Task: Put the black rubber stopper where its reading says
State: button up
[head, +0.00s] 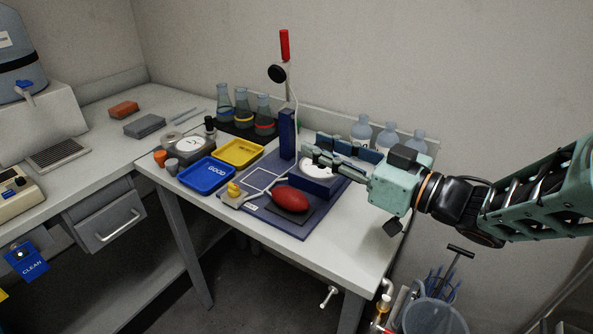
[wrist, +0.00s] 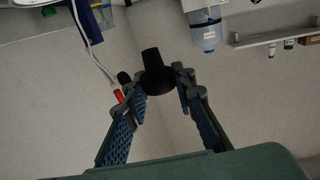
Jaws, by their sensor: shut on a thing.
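The black rubber stopper (wrist: 157,72) is between my fingertips in the wrist view, its narrower end pointing up. My gripper (wrist: 162,84) is shut on it. In the head view my gripper (head: 307,152) is above the blue device with a white round face (head: 318,181), beside a dark blue post (head: 287,135). The stopper cannot be made out there. A blue tray marked GOOD (head: 207,187) and a yellow tray (head: 256,161) lie left of the device; both look empty. The reading cannot be read from here.
Flasks (head: 243,112) stand at the back, as do bottles (head: 361,128). A red-handled stand (head: 285,46) rises behind the post.

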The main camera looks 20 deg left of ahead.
notch_tip(320, 180, down, 2)
jog(key=s+n+g+b, duration=0.1)
jog(key=s+g, duration=0.1)
jog(key=s, duration=0.1)
jog(key=b, duration=0.4)
send_over(353, 204)
jog(key=f, duration=0.9)
jog(key=shift+s+f, duration=0.15)
jog(key=shift+s, duration=0.1)
jog(key=shift+w+f, duration=0.15)
jog(key=shift+f, duration=0.1)
jog(key=shift+w+d+f+b, duration=0.15)
jog(key=shift+f+b, duration=0.6)
jog(key=shift+f, duration=0.9)
jog(key=shift+f, duration=0.15)
jog(key=shift+f, duration=0.15)
jog(key=o, duration=1)
